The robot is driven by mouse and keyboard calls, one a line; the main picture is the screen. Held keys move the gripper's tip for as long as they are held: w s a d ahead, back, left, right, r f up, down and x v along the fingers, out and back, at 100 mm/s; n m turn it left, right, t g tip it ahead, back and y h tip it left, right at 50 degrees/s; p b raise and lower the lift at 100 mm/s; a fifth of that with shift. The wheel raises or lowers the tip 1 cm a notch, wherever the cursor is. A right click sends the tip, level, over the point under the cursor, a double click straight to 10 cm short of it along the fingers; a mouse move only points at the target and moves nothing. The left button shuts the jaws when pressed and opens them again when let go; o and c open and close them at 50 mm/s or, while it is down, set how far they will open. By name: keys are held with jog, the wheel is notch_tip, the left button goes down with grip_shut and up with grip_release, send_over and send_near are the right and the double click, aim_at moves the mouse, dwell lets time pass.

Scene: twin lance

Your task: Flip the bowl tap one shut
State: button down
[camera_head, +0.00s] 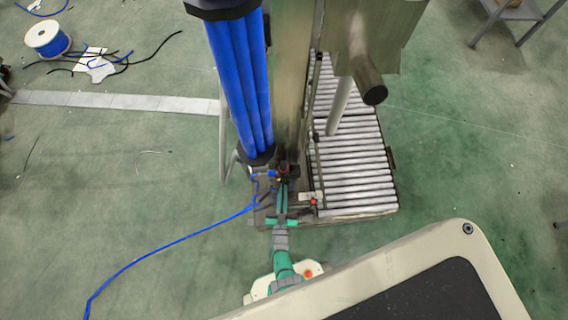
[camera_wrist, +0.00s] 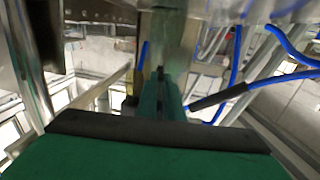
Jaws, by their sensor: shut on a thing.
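My green gripper (camera_head: 282,186) reaches to the foot of the machine, at a small dark fitting (camera_head: 283,172) with red and blue bits, which looks like a bowl tap. The gripper is shut on a part of this tap, and its fingers hide most of the handle. In the wrist view my gripper (camera_wrist: 162,95) is seen end-on, with a small yellow part (camera_wrist: 138,84) just left of the fingers. I cannot tell the handle's angle. A second fitting with a red part (camera_head: 313,202) sits to the right, apart from the gripper.
Tall blue tubes (camera_head: 240,85) and a metal column (camera_head: 292,80) stand just beyond. A roller conveyor (camera_head: 355,170) lies to the right. A blue hose (camera_head: 165,246) runs from the machine across the floor at left. Blue hoses (camera_wrist: 236,60) also hang close in the wrist view.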

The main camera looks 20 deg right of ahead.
jog(key=a+m+g+h, duration=0.1)
jog(key=w+m+h, duration=0.1)
jog(key=h, duration=0.1)
jog(key=shift+w+a+r+m+g, duration=0.1)
jog(key=shift+a+m+g, duration=0.2)
jog(key=shift+a+g, duration=0.1)
jog(key=shift+d+h, duration=0.1)
jog(key=shift+h, duration=0.2)
jog(key=c, duration=1.9)
grip_release()
jog(key=shift+s+d+g, duration=0.1)
jog(key=shift+s+g, duration=0.1)
jog(key=shift+g, duration=0.1)
jog(key=v, duration=1)
jog(key=shift+s+a, duration=0.25)
jog(key=shift+a, duration=0.05)
